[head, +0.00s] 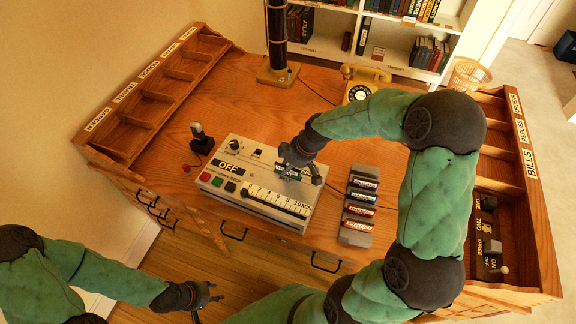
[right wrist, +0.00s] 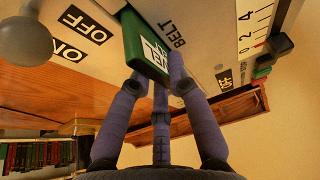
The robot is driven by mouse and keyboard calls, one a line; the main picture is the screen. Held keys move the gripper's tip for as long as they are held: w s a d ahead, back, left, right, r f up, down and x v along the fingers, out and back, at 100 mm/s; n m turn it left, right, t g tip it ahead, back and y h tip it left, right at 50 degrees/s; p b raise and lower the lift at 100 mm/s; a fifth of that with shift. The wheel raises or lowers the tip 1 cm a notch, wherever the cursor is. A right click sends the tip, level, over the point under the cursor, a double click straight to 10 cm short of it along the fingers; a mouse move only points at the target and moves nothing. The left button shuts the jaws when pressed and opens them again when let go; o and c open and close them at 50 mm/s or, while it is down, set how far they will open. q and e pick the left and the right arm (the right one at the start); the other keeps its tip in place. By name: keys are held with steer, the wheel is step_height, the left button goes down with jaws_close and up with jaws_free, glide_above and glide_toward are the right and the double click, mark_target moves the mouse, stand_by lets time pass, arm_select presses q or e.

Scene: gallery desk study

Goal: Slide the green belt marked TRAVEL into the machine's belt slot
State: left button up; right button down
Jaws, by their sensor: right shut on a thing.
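The green belt (right wrist: 148,45) is pinched between the fingers of my right gripper (right wrist: 157,80), its white label partly visible. In the right wrist view it is at the pale machine panel (right wrist: 192,22), beside the word BELT. Whether it is inside the slot, I cannot tell. In the head view my right gripper (head: 300,168) is over the upper right of the machine (head: 262,168), with the belt mostly hidden under it. My left gripper (head: 208,296) is low at the left, in front of the desk, empty, its fingers apart.
A grey rack (head: 355,238) of several labelled belts stands right of the machine. A small black joystick-like device (head: 199,135) is to the left. A yellow telephone (head: 362,88) and a dark column (head: 278,40) are behind. Compartment shelves line both desk sides.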

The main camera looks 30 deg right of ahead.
steer(key=shift+f, duration=0.3)
steer(key=c, duration=1.1)
jaws_free()
steer(key=v, duration=1.2)
